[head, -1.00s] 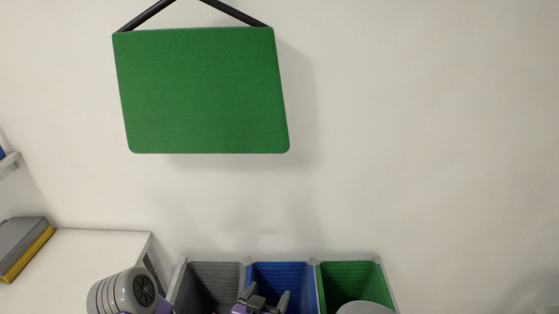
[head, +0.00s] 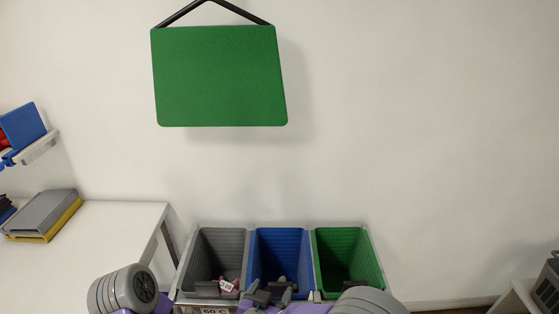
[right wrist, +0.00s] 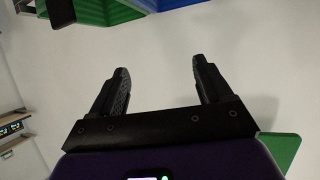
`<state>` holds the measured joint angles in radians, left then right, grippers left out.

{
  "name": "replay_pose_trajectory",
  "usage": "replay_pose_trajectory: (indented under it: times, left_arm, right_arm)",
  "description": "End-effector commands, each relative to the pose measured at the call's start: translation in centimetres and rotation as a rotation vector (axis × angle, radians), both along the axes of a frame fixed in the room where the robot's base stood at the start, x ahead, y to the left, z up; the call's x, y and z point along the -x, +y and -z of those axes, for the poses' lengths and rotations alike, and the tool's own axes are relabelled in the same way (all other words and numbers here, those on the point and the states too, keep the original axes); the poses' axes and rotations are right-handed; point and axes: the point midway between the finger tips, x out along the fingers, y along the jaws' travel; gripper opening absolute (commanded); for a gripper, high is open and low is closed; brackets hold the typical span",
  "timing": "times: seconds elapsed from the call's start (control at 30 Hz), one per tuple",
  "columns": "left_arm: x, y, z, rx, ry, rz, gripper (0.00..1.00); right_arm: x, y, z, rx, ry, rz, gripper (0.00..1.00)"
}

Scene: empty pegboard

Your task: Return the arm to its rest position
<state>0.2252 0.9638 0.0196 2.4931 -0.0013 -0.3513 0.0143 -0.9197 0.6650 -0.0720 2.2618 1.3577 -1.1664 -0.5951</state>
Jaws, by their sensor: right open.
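My right gripper (head: 272,290) shows at the bottom of the head view, in front of the lower edge of the blue bin (head: 281,245). In the right wrist view, my right gripper (right wrist: 161,82) has its two black fingers wide apart with nothing between them. My left arm's rounded grey link shows at the lower left, but its gripper does not show. The green board (head: 219,78) hangs on the wall by a black strap and looks empty.
A grey bin (head: 218,241) and a green bin (head: 341,243) flank the blue one; small items lie in the grey and blue bins. A white table (head: 100,240) at left holds grey and yellow cases (head: 43,214). A shelf (head: 36,149) is above. The wall between board and bins is clear.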

Motion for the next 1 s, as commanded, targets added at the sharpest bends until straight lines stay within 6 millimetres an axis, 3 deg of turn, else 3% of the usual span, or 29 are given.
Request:
replay_pose_trajectory:
  times: [0.27,0.47,0.57,0.73,0.83,1.0]
  left_arm:
    - [-0.1,0.0,1.1,-0.001,-0.003,0.0,0.47]
    - [-0.1,0.0,2.2,0.0,-0.002,0.0,0.47]
    - [-0.2,0.0,2.9,-0.001,-0.003,-0.001,0.47]
    - [-0.2,0.0,4.0,0.0,-0.002,-0.001,0.47]
    - [-0.2,0.0,4.5,0.0,-0.002,-0.001,0.47]
    - [-0.2,0.0,5.0,0.0,-0.002,-0.001,0.47]
  right_arm:
    - [-2.3,-2.9,7.4,-0.057,0.126,-0.063,0.79]
    - [-2.0,-6.2,16.0,-0.151,0.317,-0.124,0.79]
    - [0.0,-8.1,21.4,-0.232,0.464,-0.152,0.79]
    - [5.9,-10.6,29.0,-0.396,0.727,-0.189,0.79]
    - [9.7,-11.4,31.8,-0.491,0.863,-0.203,0.79]
    - [14.3,-11.8,33.9,-0.597,1.009,-0.221,0.79]
